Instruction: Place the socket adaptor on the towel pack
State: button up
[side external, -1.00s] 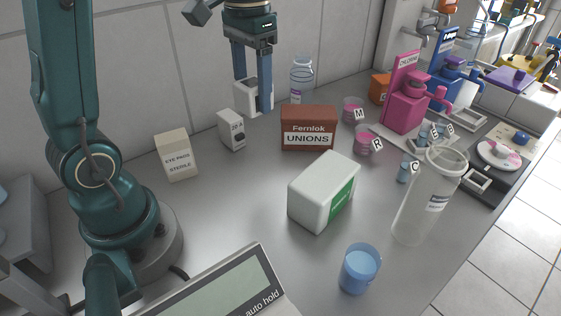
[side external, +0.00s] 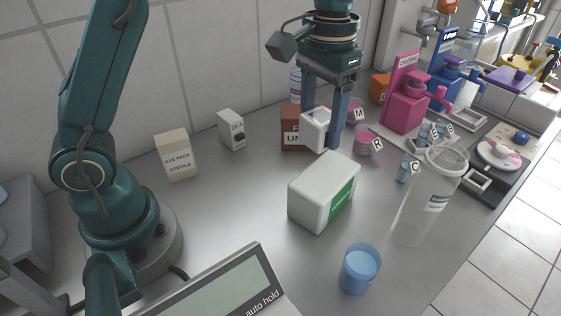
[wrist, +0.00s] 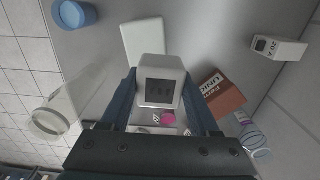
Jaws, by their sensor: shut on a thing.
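My gripper (side external: 326,135) is shut on the socket adaptor (side external: 315,128), a small white block with a dark grey face. The wrist view shows the adaptor (wrist: 160,82) between the two blue fingers. It is held in the air, in front of the brown box and a little behind and above the towel pack. The towel pack (side external: 312,190) is a white block with a green label on one side, lying on the grey bench. In the wrist view the towel pack (wrist: 143,36) shows just beyond the adaptor, partly hidden by it.
A brown unions box (side external: 292,137) stands behind my gripper. A clear cylinder (side external: 418,205) and a blue cup (side external: 360,268) stand right of and in front of the pack. Pink jars (side external: 364,142) are behind it.

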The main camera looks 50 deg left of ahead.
aim_at(326, 173)
jog(key=shift+w+d+f, duration=0.15)
jog(key=shift+d+f, duration=0.25)
jog(key=shift+d, duration=0.15)
jog(key=shift+w+d+f, duration=0.1)
jog(key=shift+d+f, duration=0.25)
jog(key=shift+d, duration=0.2)
jog(key=shift+f, duration=1.9)
jog(key=shift+f, duration=0.1)
jog(key=o, duration=1.4)
